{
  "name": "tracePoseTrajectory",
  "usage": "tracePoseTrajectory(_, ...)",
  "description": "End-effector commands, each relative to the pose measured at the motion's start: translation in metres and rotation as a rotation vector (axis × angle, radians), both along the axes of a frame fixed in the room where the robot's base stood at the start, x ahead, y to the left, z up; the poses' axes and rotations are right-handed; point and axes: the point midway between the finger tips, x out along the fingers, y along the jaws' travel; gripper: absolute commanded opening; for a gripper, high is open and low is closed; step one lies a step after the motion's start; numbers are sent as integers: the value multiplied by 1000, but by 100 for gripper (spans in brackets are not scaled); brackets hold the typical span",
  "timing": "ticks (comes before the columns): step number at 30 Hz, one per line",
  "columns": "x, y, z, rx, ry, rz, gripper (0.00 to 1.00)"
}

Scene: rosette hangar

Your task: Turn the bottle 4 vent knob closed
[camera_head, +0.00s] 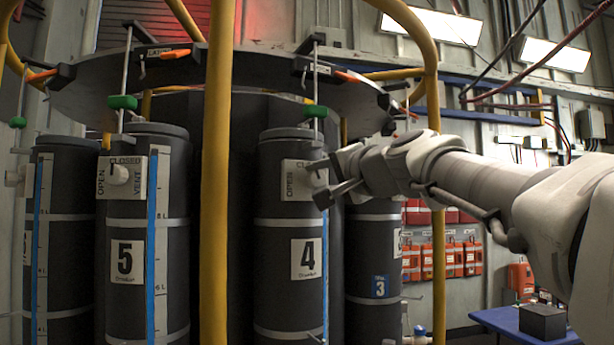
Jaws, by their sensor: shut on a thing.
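Bottle 4 (291,225) is a dark grey upright cylinder right of centre, with a white label reading 4. Its white vent plate (294,179) is near the top, and the word OPEN shows at its left side. My gripper (317,182) reaches in from the right and is shut on the vent knob at the plate's right part. The fingers hide most of the knob and the rest of the plate's lettering, so I cannot tell the knob's angle.
Bottle 5 (125,236) stands to the left with its own vent knob (119,174). Bottle 3 (372,260) stands close behind on the right. A yellow upright rail (216,230) runs between bottles 5 and 4. A round rack with green-capped rods hangs above. A blue table (500,322) is at lower right.

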Motion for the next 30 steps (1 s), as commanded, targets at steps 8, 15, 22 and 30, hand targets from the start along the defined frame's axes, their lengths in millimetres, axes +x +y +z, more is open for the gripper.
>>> tracePoseTrajectory(8,0,0,2,196,97,-1,0)
tracePoseTrajectory(15,0,0,1,305,153,0,0)
tracePoseTrajectory(22,0,0,1,353,176,0,0)
tracePoseTrajectory(30,0,0,1,363,181,0,0)
